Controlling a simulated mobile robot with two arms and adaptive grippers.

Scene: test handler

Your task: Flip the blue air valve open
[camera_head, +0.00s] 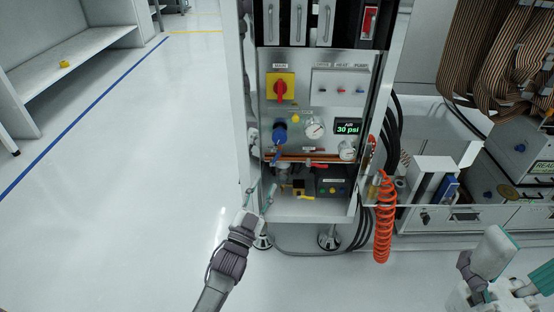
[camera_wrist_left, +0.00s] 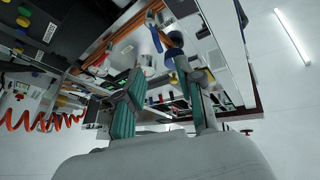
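The blue air valve handle (camera_head: 276,157) is a small tilted lever on the cabinet's front panel, beside a copper pipe and under a round blue knob (camera_head: 280,134). In the left wrist view the blue handle (camera_wrist_left: 156,37) shows ahead, beside the knob (camera_wrist_left: 174,40). My left gripper (camera_head: 262,190) is below the handle and apart from it. Its teal fingers stand apart with nothing between them, as the left wrist view also shows (camera_wrist_left: 158,98). Part of my right arm, with white and teal parts (camera_head: 496,262), is at the lower right; its finger opening is unclear.
The panel carries a red rotary switch (camera_head: 281,88), a gauge (camera_head: 315,129) and an air display (camera_head: 347,128) reading 30 psi. A lower shelf with a button box (camera_head: 332,188) lies right of my left gripper. An orange coiled hose (camera_head: 384,232) hangs at right. Floor at left is clear.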

